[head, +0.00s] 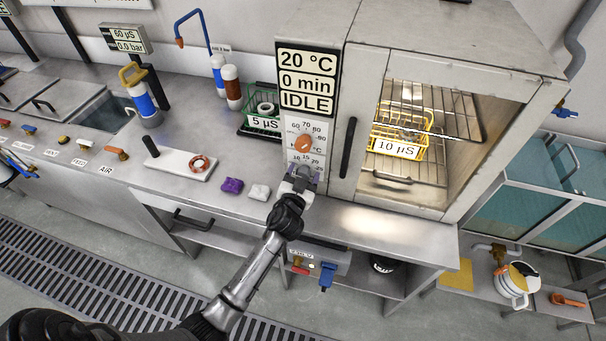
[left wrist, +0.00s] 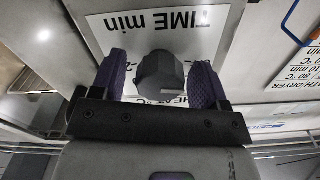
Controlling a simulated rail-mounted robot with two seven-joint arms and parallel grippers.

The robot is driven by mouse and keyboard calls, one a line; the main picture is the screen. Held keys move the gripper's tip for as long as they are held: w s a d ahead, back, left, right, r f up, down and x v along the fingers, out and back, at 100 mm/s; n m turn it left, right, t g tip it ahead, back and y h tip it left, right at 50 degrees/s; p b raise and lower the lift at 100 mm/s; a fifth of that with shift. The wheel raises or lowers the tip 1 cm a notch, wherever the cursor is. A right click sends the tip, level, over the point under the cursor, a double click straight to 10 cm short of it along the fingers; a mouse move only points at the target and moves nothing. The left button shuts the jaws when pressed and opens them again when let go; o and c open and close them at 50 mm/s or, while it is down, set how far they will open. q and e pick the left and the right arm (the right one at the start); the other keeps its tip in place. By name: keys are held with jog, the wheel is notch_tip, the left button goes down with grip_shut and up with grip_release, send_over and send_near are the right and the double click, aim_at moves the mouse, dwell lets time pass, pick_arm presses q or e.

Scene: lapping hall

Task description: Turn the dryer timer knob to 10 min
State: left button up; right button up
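The dryer (head: 400,60) stands at the right with its display (head: 307,82) reading 20 °C, 0 min, IDLE. The dark timer knob (left wrist: 160,75) shows in the left wrist view below an upside-down "TIME min" label (left wrist: 150,22). My left gripper (head: 303,178) is at the lower part of the dryer's control panel and hides the timer knob in the head view. In the left wrist view its purple finger pads (left wrist: 160,80) stand on either side of the knob, with small gaps visible. The knob's pointer cannot be made out. My right gripper is not in view.
An orange temperature knob (head: 303,142) sits just above my left gripper. The dryer window shows a yellow basket (head: 398,146) marked 10 µS. A green basket (head: 262,124) marked 5 µS, a purple block (head: 232,185) and a white block (head: 259,192) are left of the panel.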

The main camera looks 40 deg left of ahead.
pick_arm(q)
jog(key=c, duration=0.9)
jog(key=m+p, duration=0.1)
jog(key=m, duration=0.4)
jog(key=shift+m+p, duration=0.35)
jog(key=shift+m, duration=1.15)
